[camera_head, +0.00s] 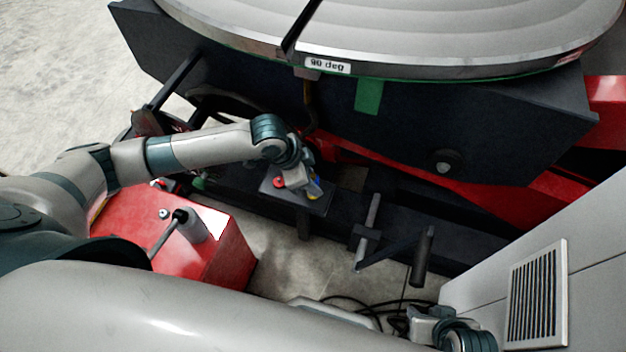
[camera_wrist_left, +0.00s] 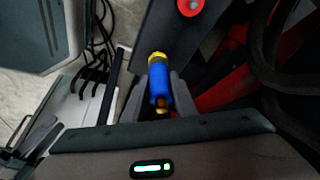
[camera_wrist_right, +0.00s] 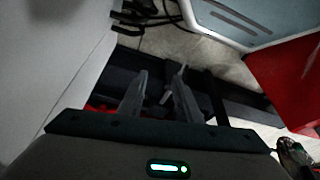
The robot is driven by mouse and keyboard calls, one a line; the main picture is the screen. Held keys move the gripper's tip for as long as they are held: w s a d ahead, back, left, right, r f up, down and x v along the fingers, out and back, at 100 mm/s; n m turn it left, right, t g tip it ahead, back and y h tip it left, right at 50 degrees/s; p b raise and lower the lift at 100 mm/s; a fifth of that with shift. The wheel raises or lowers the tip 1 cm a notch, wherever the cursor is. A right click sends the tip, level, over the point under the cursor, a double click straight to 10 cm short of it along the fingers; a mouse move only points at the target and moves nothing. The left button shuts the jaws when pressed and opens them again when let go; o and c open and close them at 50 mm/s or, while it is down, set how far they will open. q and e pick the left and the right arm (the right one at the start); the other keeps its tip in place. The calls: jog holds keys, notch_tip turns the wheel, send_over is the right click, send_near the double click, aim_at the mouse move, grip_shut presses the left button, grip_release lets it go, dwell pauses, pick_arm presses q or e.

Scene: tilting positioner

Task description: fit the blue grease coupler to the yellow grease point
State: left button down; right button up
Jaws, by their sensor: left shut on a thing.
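The blue grease coupler (camera_wrist_left: 160,87) is held between the fingers of my left gripper (camera_wrist_left: 158,92), with a brass-coloured end towards the palm. Its far end meets the yellow grease point (camera_wrist_left: 156,59) on a dark plate (camera_wrist_left: 180,38); they look in line and touching, but I cannot tell whether it is seated. In the head view my left gripper (camera_head: 303,184) is over the plate and the coupler (camera_head: 315,190) is partly hidden behind it. My right gripper (camera_wrist_right: 160,90) has its fingers apart and empty; it also shows at the lower right of the head view (camera_head: 430,322).
A red grease point (camera_head: 279,182) stands on the same plate, left of the yellow one. The round tilting table (camera_head: 440,40) overhangs behind. A red box with a lever (camera_head: 225,255) stands at lower left, a dark crank (camera_head: 420,260) to the right, and a grey vented cabinet (camera_head: 485,285) at far right.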

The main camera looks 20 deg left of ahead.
pick_arm(q)
jog(key=shift+f, duration=0.1)
jog(key=c, duration=1.4)
grip_release()
pick_arm(e)
jog(key=shift+f, duration=0.1)
pick_arm(q)
jog(key=shift+a+r, duration=0.2)
jog(key=shift+r, duration=0.5)
jog(key=p+v, duration=0.2)
jog(key=v, duration=1.4)
jog(key=shift+s, duration=0.15)
pick_arm(e)
notch_tip(320, 180, down, 9)
jog(key=d+g, duration=0.1)
jog(key=d, duration=0.1)
jog(key=shift+s+h, duration=0.15)
jog(key=shift+h, duration=0.15)
